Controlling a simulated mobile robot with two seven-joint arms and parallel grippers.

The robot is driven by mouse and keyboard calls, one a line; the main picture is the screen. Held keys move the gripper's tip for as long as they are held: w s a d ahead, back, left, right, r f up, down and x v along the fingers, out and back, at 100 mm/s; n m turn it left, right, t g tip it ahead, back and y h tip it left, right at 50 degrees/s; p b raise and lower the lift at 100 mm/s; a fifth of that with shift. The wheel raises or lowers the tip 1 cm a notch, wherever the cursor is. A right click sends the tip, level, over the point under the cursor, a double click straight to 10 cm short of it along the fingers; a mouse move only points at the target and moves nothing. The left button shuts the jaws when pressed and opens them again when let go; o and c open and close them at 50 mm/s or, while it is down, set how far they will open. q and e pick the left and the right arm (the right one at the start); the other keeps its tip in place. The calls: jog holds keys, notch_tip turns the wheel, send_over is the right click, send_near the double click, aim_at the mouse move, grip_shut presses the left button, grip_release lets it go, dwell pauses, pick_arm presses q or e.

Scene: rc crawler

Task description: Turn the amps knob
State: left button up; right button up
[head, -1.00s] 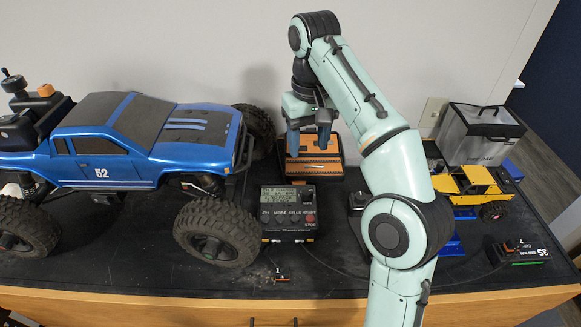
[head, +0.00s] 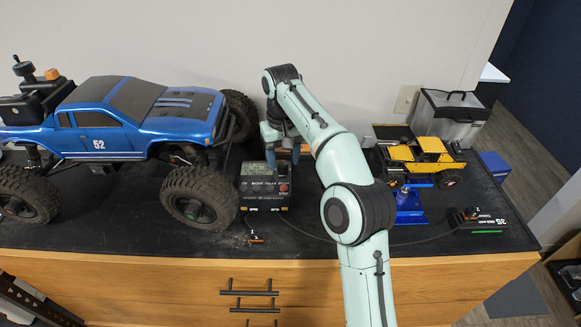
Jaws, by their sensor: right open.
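The black charger (head: 265,198) stands on the dark bench mat, with a small screen and a row of labelled buttons. A small red control (head: 284,188) shows at the right of its front panel; I cannot read whether it is the amps knob. My right gripper (head: 283,158) is open and points down, its blue fingertips just at the charger's upper edge, above and behind the red control. No contact can be made out. The fingers hide part of the charger's top right. My left gripper is not in view.
A large blue truck (head: 105,133) stands left of the charger, its front wheel (head: 199,198) close beside it.

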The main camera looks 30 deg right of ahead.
jog(key=shift+w+f, duration=0.15)
jog(key=shift+f, duration=0.5)
grip_shut()
jog(key=shift+n, duration=0.3)
jog(key=n, duration=0.3)
jog(key=shift+n, duration=2.1)
